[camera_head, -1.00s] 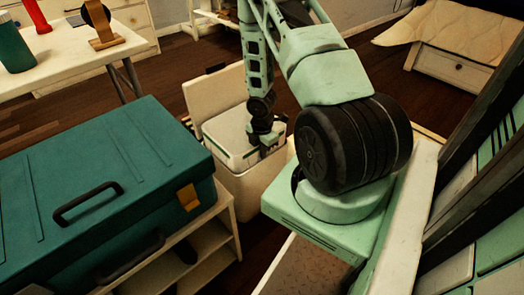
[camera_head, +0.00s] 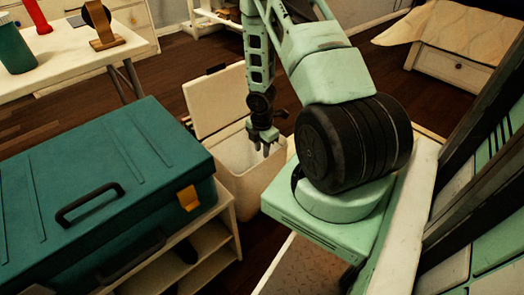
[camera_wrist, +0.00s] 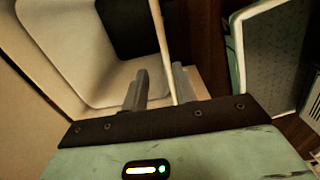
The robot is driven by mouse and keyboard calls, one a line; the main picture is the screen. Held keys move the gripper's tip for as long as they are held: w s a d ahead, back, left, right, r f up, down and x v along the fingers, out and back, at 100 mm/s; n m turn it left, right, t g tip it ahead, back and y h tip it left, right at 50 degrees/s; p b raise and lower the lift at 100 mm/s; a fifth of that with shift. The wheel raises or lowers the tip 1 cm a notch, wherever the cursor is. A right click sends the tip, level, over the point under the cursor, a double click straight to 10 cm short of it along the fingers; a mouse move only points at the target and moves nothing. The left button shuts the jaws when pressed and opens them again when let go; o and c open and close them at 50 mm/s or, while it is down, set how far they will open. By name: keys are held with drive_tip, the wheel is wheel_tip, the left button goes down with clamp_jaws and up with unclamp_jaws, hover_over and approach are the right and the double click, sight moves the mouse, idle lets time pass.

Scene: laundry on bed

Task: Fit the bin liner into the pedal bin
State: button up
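The pedal bin (camera_head: 240,182) is a cream box on the floor, centre in the head view. Its lid (camera_head: 216,100) stands raised at the back left. My gripper (camera_head: 264,150) is over the right part of the bin's mouth, pointing down. Its two fingers are apart with nothing clamped visible; they also show in the wrist view (camera_wrist: 160,92). There a thin pale wall edge runs between them in the picture; I cannot tell if they touch it. A pale, rounded inner surface lies to their left. I cannot clearly tell the bin liner from the bin's inside.
A teal toolbox (camera_head: 110,190) lies on a cream shelf unit (camera_head: 205,262) at the left, close to the bin. A white table (camera_head: 75,70) with a green bottle (camera_head: 14,48) stands farther back. Dark wooden floor (camera_head: 165,85) is free behind the bin.

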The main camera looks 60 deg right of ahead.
wheel_tip(320, 180, up, 15)
drive_tip(key=p, duration=0.6)
drive_tip(key=shift+f, duration=0.15)
drive_tip(key=w+a+r+m, duration=0.2)
drive_tip(key=a+r, duration=0.5)
drive_tip(key=a, duration=0.4)
drive_tip(key=w+a+r+m, duration=0.2)
drive_tip(key=a+r, duration=0.5)
drive_tip(key=a, duration=0.5)
drive_tip(key=s+a+r+m, duration=0.2)
drive_tip(key=s+a+r, duration=0.3)
drive_tip(key=s+a, duration=0.4)
drive_tip(key=s+a+r+m, duration=0.2)
drive_tip(key=s+a+r, duration=0.3)
drive_tip(key=s+a, duration=0.35)
wheel_tip(320, 180, up, 22)
drive_tip(key=w+p, duration=0.1)
drive_tip(key=p, duration=2.1)
drive_tip(key=shift+y+p, duration=0.3)
drive_tip(key=shift+p, duration=0.1)
drive_tip(key=shift+a+f, duration=0.1)
drive_tip(key=shift+f, duration=0.05)
